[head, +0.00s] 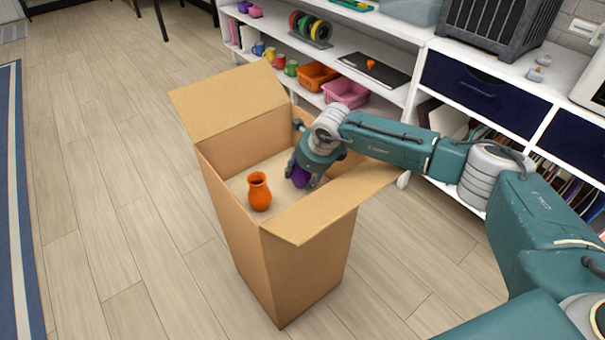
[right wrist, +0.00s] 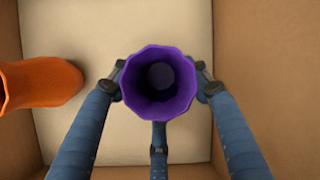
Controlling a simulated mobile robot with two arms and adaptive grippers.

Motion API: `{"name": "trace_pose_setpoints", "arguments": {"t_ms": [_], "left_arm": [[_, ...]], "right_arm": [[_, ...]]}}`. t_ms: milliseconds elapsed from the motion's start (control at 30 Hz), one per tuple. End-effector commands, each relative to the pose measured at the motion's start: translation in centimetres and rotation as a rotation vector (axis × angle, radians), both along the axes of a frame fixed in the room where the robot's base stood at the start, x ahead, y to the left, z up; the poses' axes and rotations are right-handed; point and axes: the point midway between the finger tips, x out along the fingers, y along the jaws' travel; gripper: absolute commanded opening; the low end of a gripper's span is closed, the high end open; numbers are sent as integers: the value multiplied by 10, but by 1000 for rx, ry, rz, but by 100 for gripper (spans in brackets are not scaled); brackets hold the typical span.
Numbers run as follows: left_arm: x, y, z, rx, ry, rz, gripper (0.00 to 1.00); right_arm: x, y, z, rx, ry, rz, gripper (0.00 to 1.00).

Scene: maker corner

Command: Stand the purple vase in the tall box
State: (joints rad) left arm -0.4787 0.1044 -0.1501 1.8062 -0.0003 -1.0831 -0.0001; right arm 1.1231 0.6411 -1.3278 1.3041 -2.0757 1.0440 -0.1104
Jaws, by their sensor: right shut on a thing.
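The tall box (head: 285,270) is an open cardboard box standing on the floor in the head view, with flaps folded outward. My right gripper (head: 299,177) reaches down into it at the right side. It is shut on the purple vase (right wrist: 160,85), whose open mouth faces the right wrist camera, so the vase looks upright. In the head view most of the purple vase (head: 301,176) is hidden behind the gripper. Whether its base touches the pale box bottom (right wrist: 105,100) I cannot tell. My left gripper is not in view.
An orange vase (head: 259,191) stands inside the box, left of the purple vase with a gap between them; it also shows in the right wrist view (right wrist: 40,82). A white shelf (head: 400,95) with bins and mugs stands behind the box. The floor (head: 120,220) left of the box is clear.

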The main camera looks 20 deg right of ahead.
Motion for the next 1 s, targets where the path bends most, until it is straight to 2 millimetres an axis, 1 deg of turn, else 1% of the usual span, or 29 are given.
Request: {"name": "trace_pose_setpoints", "arguments": {"t_ms": [233, 267, 300, 333, 367, 633, 733, 800, 867, 1000], "left_arm": [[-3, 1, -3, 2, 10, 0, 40], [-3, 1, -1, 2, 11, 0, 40], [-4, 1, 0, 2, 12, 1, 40], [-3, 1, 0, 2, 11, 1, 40], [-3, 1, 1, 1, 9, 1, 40], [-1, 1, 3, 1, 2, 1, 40], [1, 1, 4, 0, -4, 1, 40], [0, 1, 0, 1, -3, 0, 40], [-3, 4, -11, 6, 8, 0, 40], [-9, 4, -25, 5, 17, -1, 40]], "right_arm": [[0, 0, -1, 0, 0, 0, 17], [0, 0, -1, 0, 0, 0, 51], [0, 0, -1, 0, 0, 0, 59], [0, 0, -1, -1, 1, 0, 65], [0, 0, -1, -1, 1, 0, 67], [0, 0, 0, 0, 0, 0, 67], [0, -1, 3, 0, 0, 0, 67], [-3, -2, 12, 1, -2, 0, 67], [-7, -4, 23, 0, -3, 0, 67], [-20, -7, 51, 1, -4, 0, 67]]}}
